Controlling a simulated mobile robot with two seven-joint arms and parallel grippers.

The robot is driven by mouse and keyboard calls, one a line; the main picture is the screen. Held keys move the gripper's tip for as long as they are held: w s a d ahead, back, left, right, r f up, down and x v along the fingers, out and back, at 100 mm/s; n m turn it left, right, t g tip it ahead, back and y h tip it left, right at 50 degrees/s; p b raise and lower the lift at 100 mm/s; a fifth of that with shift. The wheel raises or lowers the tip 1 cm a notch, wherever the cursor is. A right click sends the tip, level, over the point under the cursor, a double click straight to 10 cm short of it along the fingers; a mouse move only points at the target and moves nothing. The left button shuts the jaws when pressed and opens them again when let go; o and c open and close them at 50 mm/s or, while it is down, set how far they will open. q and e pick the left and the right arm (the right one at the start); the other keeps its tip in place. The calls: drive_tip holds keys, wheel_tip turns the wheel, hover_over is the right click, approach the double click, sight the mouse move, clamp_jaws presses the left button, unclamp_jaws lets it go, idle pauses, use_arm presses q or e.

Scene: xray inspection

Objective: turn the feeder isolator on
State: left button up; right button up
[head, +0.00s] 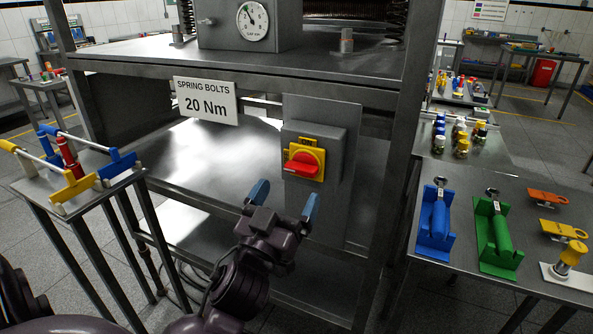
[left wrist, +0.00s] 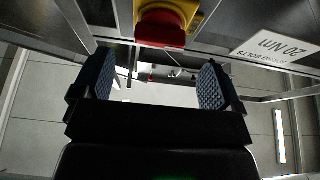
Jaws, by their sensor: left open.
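The feeder isolator is a grey box (head: 335,142) on an upright metal plate, with a red rotary handle (head: 302,163) on a yellow backing (head: 318,158). The red handle lies roughly level, slightly tilted. In the left wrist view the red handle (left wrist: 160,28) shows at the top, beyond the fingers. My left gripper (head: 284,200) is open, its blue fingertips below and in front of the handle, apart from it. In the left wrist view nothing is between the pads of the left gripper (left wrist: 155,84). My right gripper is not visible.
A sign (head: 207,100) reading "SPRING BOLTS 20 Nm" hangs left of the isolator. A left side table (head: 110,190) holds coloured tools. A right table (head: 440,280) holds blue and green holders and orange tags. A shelf frame post (head: 395,180) stands right of the isolator.

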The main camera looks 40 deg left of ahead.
sight(299, 174)
use_arm(q)
drive_tip(key=x, duration=0.5)
drive_tip(key=shift+w+a+r+p, duration=0.1)
drive_tip(key=shift+w+p, duration=0.2)
drive_tip(key=shift+p, duration=0.05)
drive_tip(key=shift+c, duration=0.4)
